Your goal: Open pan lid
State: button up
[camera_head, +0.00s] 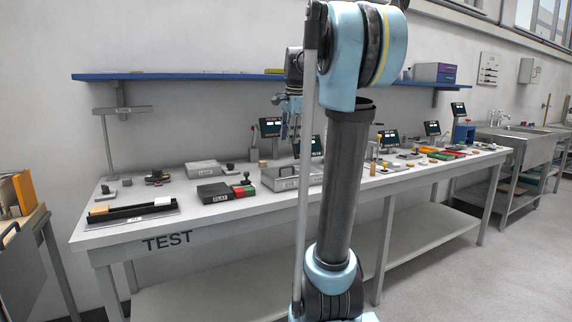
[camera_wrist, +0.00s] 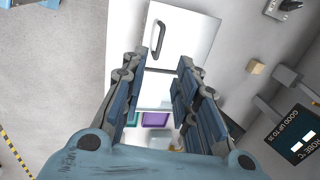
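A pale grey metal pan (camera_head: 290,177) stands on the bench in the head view, with a label on its front and its right side hidden by my arm. In the wrist view a white flat panel with a dark bar handle (camera_wrist: 158,37) lies just past my fingertips; it looks like the pan lid. My gripper (camera_wrist: 162,66) is open, with a gap between its fingers and nothing held. In the head view my gripper (camera_head: 288,133) hangs above the bench, above the pan. Between the fingers I see a white area with purple and green pieces; what holds them is unclear.
A black box (camera_head: 213,192) and red and green blocks stand left of the pan. Small screens (camera_head: 271,127) line the back of the bench (camera_head: 215,220). A blue shelf (camera_head: 180,76) runs along the wall above. A sink (camera_head: 525,140) stands at the right.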

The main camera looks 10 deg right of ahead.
send_over(287, 175)
jog(key=f, duration=1.1)
jog(key=shift+s, duration=0.3)
grip_shut()
